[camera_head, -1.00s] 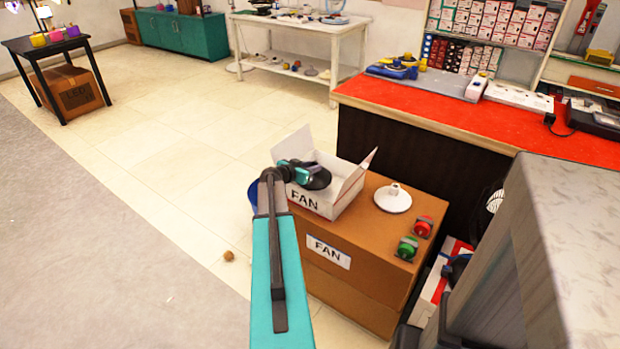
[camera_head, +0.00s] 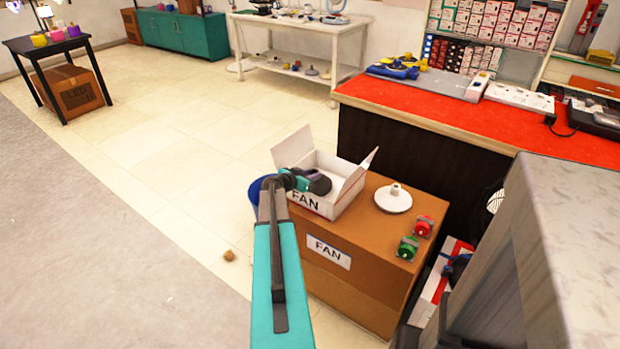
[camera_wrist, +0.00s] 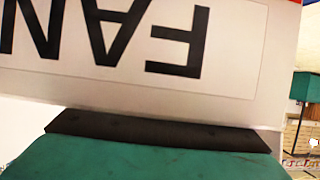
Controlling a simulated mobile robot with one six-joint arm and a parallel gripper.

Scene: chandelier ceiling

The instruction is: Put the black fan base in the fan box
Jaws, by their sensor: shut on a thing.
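The fan box (camera_head: 347,190) is a small open white carton marked FAN, with its flaps spread, on top of a large brown carton. The black fan base (camera_head: 321,185) is a dark rounded piece inside the box opening, low behind the front wall. My teal gripper (camera_head: 301,179) reaches over the box's left front side and is shut on the base. Whether the base touches the box floor is hidden. In the wrist view, the white wall with upside-down FAN letters (camera_wrist: 150,85) fills most of the picture, close above my teal gripper edge; the base and fingertips are not visible there.
The brown carton (camera_head: 345,287) also bears a FAN label. A white round base (camera_head: 393,199), a red part (camera_head: 423,226) and a green part (camera_head: 407,247) stand on it right of the box. A red-topped counter (camera_head: 440,115) is behind. Floor at left is open.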

